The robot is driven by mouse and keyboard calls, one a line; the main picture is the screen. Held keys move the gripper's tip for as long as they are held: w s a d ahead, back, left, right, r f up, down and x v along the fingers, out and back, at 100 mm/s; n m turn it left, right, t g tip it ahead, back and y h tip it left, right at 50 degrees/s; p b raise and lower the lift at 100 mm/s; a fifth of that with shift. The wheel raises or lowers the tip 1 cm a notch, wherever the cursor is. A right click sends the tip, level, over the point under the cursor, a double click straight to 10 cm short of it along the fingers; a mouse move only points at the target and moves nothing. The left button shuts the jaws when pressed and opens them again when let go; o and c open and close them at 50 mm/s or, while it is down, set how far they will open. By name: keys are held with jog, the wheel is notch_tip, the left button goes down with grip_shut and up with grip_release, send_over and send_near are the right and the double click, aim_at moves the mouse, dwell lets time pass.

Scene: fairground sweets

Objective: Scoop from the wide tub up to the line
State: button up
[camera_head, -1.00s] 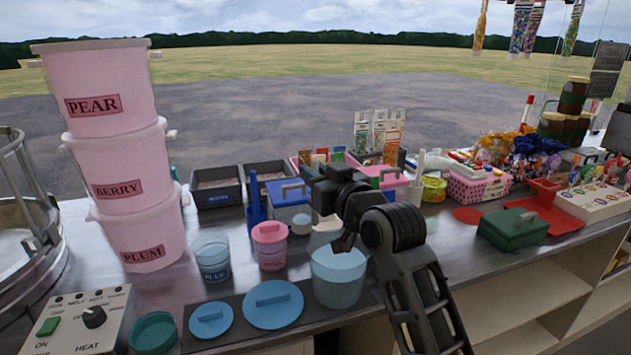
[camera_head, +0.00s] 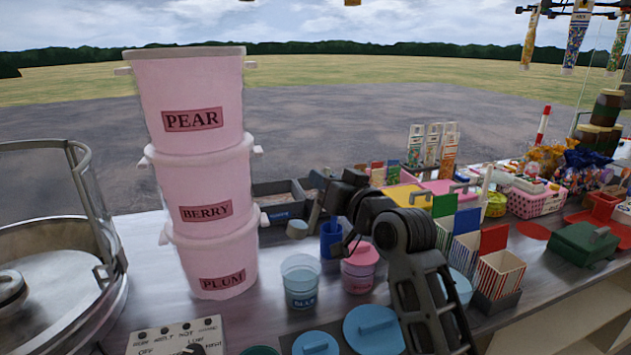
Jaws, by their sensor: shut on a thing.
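My gripper (camera_head: 322,186) is in the middle of the head view, above the counter, its fingertips small and dark. It is shut on the handle of what looks like a scoop, whose small pale cup (camera_head: 297,229) hangs below left. The wide tub (camera_head: 459,286), pale blue, stands right of my forearm, which hides much of it. A narrower clear jar marked BLUE (camera_head: 301,284) stands upright, open, with bluish contents, below the cup in the picture. I cannot make out a fill line or whether the scoop holds anything.
Stacked pink tubs marked PEAR, BERRY and PLUM (camera_head: 213,246) stand left of the gripper. A pink-lidded jar (camera_head: 358,270) and blue lids (camera_head: 374,328) are near the arm. Striped boxes (camera_head: 500,273) stand at right. A round metal machine (camera_head: 60,270) fills the left edge.

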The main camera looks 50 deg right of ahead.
jog(key=d+f+m, duration=0.1)
jog(key=f+m, duration=0.2)
jog(key=m, duration=0.2)
jog(key=s+d+f+m, duration=0.1)
jog(key=d+f+m, duration=0.1)
jog(key=f+m, duration=0.2)
jog(key=d+f+m, duration=0.1)
jog(key=f+m, duration=0.3)
jog(key=m, duration=0.1)
jog(key=shift+s+d+f+m, duration=0.2)
jog(key=shift+s+m, duration=0.1)
jog(key=shift+s, duration=0.1)
jog(key=shift+w+a+f+m, duration=0.1)
jog(key=shift+a+f+m, duration=0.15)
jog(key=shift+f+m, duration=0.75)
jog(key=shift+r, duration=0.1)
